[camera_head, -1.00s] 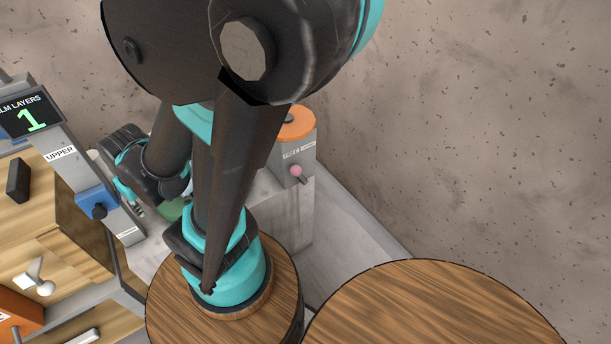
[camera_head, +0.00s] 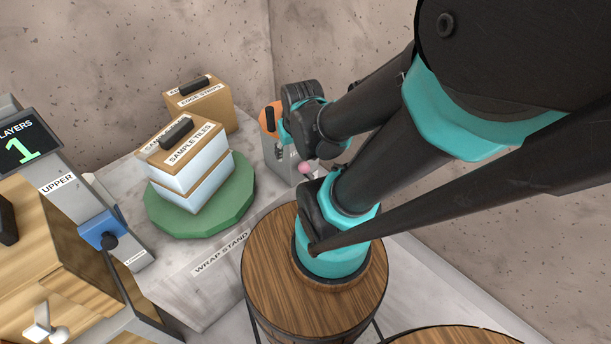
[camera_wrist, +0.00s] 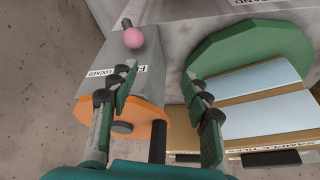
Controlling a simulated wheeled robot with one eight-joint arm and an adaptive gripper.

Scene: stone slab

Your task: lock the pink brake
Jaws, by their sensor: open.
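The pink brake knob (camera_head: 305,167) shows in the head view on the front of a grey post with an orange top (camera_head: 268,118), partly hidden by my arm. In the wrist view the pink ball knob (camera_wrist: 133,38) sits on a short dark stem on the grey housing (camera_wrist: 118,58). A label there reads "LOCKED"; another label is partly hidden by a finger. My gripper (camera_wrist: 158,82) is open and empty in the wrist view. Its left finger overlaps the housing and orange disc (camera_wrist: 130,115), below the knob in the picture. In the head view the fingertips are hidden.
A green turntable (camera_head: 240,207) beside the post bears a stack of sample tile boxes (camera_head: 190,180). Another box (camera_head: 205,108) stands behind. The stone slab (camera_head: 205,290) carries a "WRAP STAND" label. A column with a blue slider (camera_head: 100,230) stands at the left.

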